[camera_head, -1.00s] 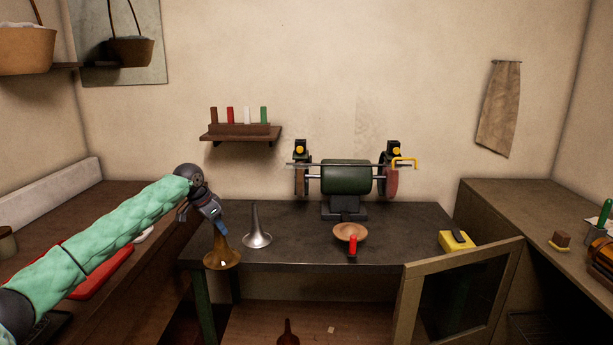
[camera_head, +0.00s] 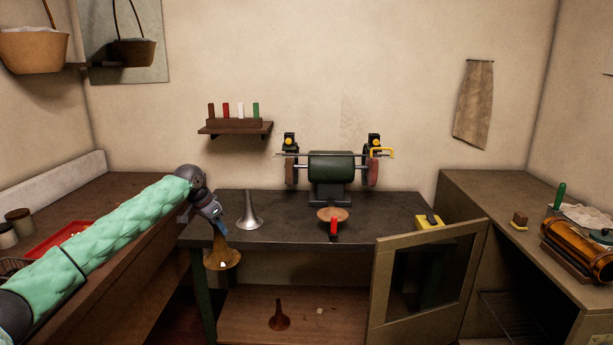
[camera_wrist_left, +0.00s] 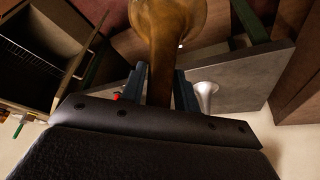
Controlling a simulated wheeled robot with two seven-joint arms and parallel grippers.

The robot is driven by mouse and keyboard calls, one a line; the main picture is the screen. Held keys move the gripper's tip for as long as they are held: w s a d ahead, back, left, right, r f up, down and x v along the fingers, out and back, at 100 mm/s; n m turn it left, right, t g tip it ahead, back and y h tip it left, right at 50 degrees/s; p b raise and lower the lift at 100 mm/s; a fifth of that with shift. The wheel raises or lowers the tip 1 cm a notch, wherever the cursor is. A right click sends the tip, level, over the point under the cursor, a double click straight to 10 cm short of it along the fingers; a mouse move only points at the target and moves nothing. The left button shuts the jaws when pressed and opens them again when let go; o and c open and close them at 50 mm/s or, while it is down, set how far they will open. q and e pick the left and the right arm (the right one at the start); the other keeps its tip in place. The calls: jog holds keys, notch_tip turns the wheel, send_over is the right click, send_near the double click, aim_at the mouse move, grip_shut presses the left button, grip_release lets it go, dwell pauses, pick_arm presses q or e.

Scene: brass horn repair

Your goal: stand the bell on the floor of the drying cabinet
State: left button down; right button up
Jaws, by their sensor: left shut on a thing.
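My left gripper (camera_head: 219,229) is shut on the narrow stem of a brass bell (camera_head: 222,258). The bell hangs flare down in front of the left end of the dark workbench, clear of surfaces as far as I can tell. In the left wrist view the bell's stem (camera_wrist_left: 162,60) sits between the two fingers (camera_wrist_left: 160,88), its flare pointing away. What seems to be the drying cabinet is under the right counter, its framed door (camera_head: 378,300) standing open toward the workbench. Its wire rack (camera_head: 512,308) shows partly; its floor is mostly hidden. My right gripper is not in view.
The workbench (camera_head: 285,237) holds a silver bell (camera_head: 249,212), a bowl (camera_head: 328,214) with a red-handled tool, a grinder (camera_head: 331,170) and a yellow box (camera_head: 428,221). A dark brown bell-shaped piece (camera_head: 279,316) stands on the low shelf. The open door stands before the bench's right end.

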pick_arm(q)
jog(key=shift+w+a+f, duration=0.1)
jog(key=shift+w+f, duration=0.05)
jog(key=shift+f, duration=0.05)
jog(key=shift+n, duration=0.5)
jog(key=shift+s+a+r+n+t+y, duration=0.2)
jog(key=shift+s+n+t+y, duration=0.1)
jog(key=shift+n, duration=0.1)
jog(key=shift+r+n, duration=0.1)
jog(key=shift+n, duration=0.2)
jog(key=shift+s+d+r+n+y, duration=0.1)
jog(key=shift+s+n+y, duration=0.05)
jog(key=shift+n+y, duration=0.2)
jog(key=s+d+r+n+y, duration=0.1)
jog(key=s+d+r+n, duration=0.3)
jog(key=s+d+r, duration=0.15)
jog(key=s+d+f+n, duration=0.1)
jog(key=s+d+n, duration=0.1)
jog(key=s, duration=0.5)
jog(key=s+f, duration=2.2)
jog(key=f, duration=0.1)
jog(key=shift+d+m+y, duration=0.15)
jog(key=shift+m+y, duration=0.2)
jog(key=shift+m, duration=0.1)
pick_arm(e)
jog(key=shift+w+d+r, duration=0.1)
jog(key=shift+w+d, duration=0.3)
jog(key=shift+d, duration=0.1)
